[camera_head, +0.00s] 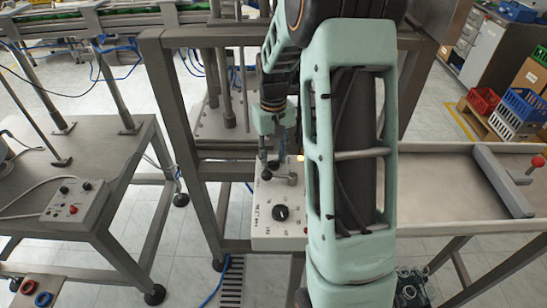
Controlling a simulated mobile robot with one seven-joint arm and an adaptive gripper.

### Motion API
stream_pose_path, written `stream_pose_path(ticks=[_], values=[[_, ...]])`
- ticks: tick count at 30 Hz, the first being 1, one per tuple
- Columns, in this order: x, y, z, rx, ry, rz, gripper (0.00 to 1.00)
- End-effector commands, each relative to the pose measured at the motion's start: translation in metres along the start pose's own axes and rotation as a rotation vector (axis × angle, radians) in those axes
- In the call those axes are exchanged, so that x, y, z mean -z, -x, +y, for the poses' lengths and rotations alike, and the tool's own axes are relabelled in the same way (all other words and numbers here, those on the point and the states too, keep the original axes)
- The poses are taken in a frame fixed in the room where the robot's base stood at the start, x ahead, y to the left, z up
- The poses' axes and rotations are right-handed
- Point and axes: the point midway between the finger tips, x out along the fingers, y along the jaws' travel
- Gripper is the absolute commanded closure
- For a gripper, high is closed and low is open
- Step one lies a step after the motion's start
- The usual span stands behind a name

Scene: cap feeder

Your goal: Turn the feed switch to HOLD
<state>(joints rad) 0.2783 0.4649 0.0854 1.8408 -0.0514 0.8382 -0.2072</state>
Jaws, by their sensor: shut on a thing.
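A pale control box (265,232) with small printed labels stands at the centre, in front of the metal frame. A black rotary knob (280,213) with a light pointer mark sits on its lower part. The labels are too small to read for certain, so I cannot tell which position is HOLD. My gripper (278,173) points down at the upper part of the box, beyond the black knob. It is shut on a small grey part there, largely hidden by the fingers. The black knob appears clear of the fingers. My pale green arm hides the box's right side.
A metal frame (170,110) surrounds the machine behind the box. On the left, a table (110,150) carries another small control box (70,200). On the right is a metal tray table (440,195) with a red-knobbed bar (505,180). Crates (515,115) stand at far right.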

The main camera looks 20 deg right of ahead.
Motion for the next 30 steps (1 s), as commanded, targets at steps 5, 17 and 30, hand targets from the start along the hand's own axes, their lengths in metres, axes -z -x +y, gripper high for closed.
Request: stream_pose_path(ticks=[5, 17, 30], values=[[0.0004, 0.0004, 0.0001, 0.0, 0.066, 0.001, 0.94], [0.0004, 0.0007, 0.0001, -0.001, 0.105, 0.001, 0.94], [0.0003, 0.0005, 0.0, -0.001, 0.104, 0.001, 0.52]])
